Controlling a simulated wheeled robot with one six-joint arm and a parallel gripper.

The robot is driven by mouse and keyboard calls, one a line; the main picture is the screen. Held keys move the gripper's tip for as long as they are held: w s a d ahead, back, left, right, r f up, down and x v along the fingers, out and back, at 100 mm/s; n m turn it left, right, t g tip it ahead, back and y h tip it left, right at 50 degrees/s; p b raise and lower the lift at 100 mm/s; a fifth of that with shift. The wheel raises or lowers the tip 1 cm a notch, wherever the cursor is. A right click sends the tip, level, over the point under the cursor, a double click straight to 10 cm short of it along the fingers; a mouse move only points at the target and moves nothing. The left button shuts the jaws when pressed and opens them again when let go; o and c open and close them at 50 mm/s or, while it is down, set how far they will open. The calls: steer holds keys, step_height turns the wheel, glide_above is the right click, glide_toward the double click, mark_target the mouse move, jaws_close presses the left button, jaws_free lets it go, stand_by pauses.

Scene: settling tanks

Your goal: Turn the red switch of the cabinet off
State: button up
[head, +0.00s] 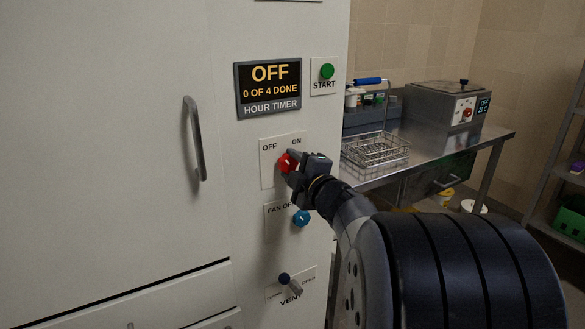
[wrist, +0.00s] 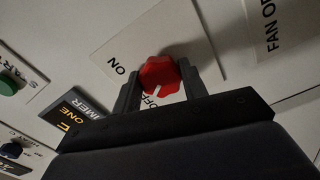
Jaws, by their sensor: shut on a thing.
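The red switch (head: 286,162) is a round lobed knob on a pale plate of the cabinet (head: 225,190), below the timer display. OFF is printed at its upper left and ON at its upper right. My gripper (head: 291,167) is at the knob and partly covers it. In the wrist view the red switch (wrist: 159,76) sits between the two fingers of my gripper (wrist: 163,85), which are shut on it. The knob's white line points toward the OFF label there. The timer display (head: 269,88) reads OFF and 0 OF 4 DONE.
Close below is a blue fan knob (head: 301,218), then a dark-tipped vent lever (head: 289,283). A green START button (head: 327,71) is above. A cabinet door handle (head: 194,138) sticks out at left. A steel table (head: 430,155) with a wire basket (head: 375,152) stands to the right.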

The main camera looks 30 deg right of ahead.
steer(key=o, duration=1)
steer(key=shift+s, duration=0.15)
steer(key=shift+s+d+p, duration=0.15)
steer(key=shift+s+p, duration=0.9)
steer(key=shift+s, duration=4.25)
steer(key=shift+w, duration=0.1)
steer(key=w+b, duration=0.1)
steer(key=w, duration=0.4)
steer(key=w+b, duration=0.1)
steer(key=w, duration=0.4)
steer(key=shift+w+a, duration=0.2)
steer(key=shift+w, duration=0.2)
steer(key=shift+s, duration=0.1)
